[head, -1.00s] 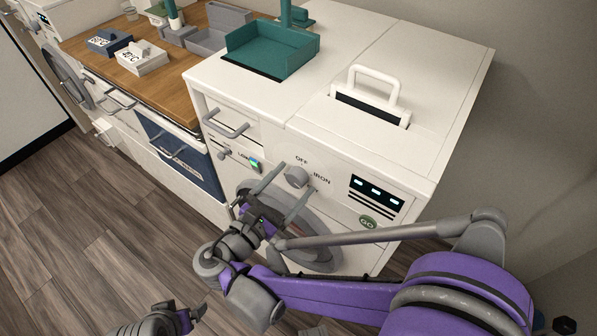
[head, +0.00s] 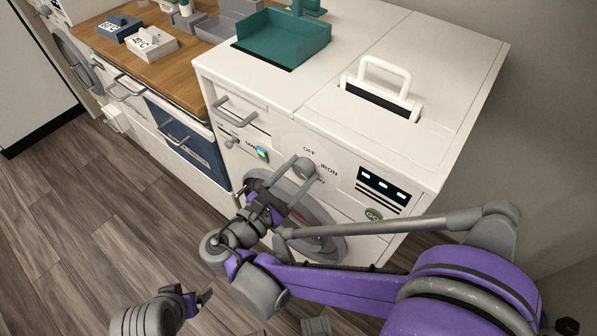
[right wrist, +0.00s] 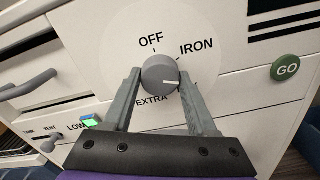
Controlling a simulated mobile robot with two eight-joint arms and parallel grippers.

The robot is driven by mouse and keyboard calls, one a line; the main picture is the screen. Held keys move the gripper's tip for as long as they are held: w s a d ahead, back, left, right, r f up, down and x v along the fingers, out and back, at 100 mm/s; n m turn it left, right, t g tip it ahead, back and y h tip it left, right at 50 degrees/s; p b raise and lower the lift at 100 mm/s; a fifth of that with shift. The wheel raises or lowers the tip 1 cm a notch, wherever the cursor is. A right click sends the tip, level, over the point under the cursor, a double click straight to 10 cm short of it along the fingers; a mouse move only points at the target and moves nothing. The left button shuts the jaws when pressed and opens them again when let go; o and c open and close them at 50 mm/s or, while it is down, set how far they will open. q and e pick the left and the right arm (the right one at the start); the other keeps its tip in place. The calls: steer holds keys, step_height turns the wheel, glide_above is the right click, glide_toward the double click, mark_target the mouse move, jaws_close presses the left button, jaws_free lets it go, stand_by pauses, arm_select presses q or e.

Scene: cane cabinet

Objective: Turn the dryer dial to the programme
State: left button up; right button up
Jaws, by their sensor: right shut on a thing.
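The dryer dial is a round grey knob (head: 304,168) on the white front panel. In the right wrist view the dial (right wrist: 160,74) sits among the labels OFF, IRON and EXTRA, with another label mostly hidden by a finger. Its white mark points right, below IRON. My right gripper (head: 294,180) is shut on the dial, with one finger on each side; its fingers also show in the right wrist view (right wrist: 160,85). My left gripper (head: 198,299) hangs low over the floor, away from the dryer; its jaw opening is unclear.
A green GO button (right wrist: 286,68) is right of the dial, below a dark display (head: 382,186). A drawer handle (head: 236,112) juts out at the upper left. A teal tray (head: 285,42) and white handle (head: 382,82) are on top. Floor is clear at left.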

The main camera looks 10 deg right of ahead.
steer(key=shift+m+p, duration=0.5)
steer(key=shift+m, duration=2.2)
steer(key=o, duration=1.4)
steer(key=shift+c, duration=0.2)
steer(key=shift+a, duration=0.1)
